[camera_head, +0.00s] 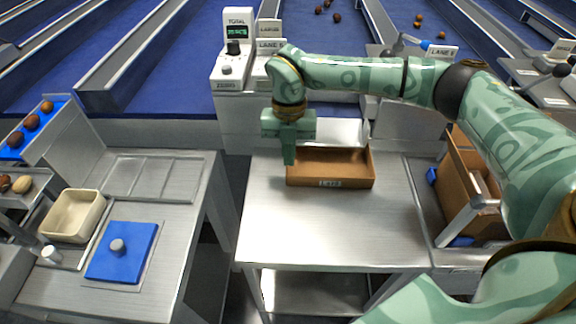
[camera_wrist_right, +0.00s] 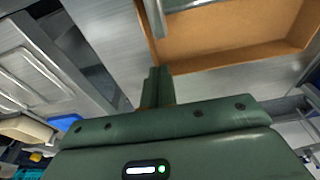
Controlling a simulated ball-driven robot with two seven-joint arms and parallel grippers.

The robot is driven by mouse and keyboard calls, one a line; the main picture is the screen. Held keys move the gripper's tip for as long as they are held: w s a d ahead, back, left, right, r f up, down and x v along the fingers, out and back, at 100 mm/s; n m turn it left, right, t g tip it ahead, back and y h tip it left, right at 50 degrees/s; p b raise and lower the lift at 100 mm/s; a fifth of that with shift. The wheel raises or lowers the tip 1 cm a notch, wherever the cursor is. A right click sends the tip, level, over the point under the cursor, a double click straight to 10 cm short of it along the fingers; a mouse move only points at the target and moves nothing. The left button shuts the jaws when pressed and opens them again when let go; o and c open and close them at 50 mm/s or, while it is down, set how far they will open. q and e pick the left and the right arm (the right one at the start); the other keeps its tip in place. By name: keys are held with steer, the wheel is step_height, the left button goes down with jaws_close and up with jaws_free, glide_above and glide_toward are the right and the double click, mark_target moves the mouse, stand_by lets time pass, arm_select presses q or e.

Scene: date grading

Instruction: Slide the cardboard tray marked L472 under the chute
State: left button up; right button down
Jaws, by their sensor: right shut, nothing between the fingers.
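The brown cardboard tray (camera_head: 362,183) stands upright and open on the metal table, its small front label too blurred to read surely. It looks empty, and its back edge is near the pale metal chute (camera_head: 345,130). My right gripper (camera_head: 289,160) points down at the tray's left end, its fingers shut with nothing between them. In the right wrist view the closed fingers (camera_wrist_right: 157,88) are beside a corner of the tray (camera_wrist_right: 225,62); I cannot tell whether they touch it. My left gripper is not in view.
The front of the metal table (camera_head: 320,230) is clear. A weighing display (camera_head: 237,35) stands behind it. Left are a cream bin (camera_head: 74,235) and a blue lid with a knob (camera_head: 135,265). A larger cardboard box (camera_head: 453,185) stands at the right.

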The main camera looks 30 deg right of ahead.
step_height(320, 180, up, 15)
steer(key=w+p, duration=0.2)
steer(key=p, duration=0.1)
steer(key=shift+d+r, duration=0.15)
steer(key=shift+d, duration=0.25)
steer(key=shift+s, duration=0.1)
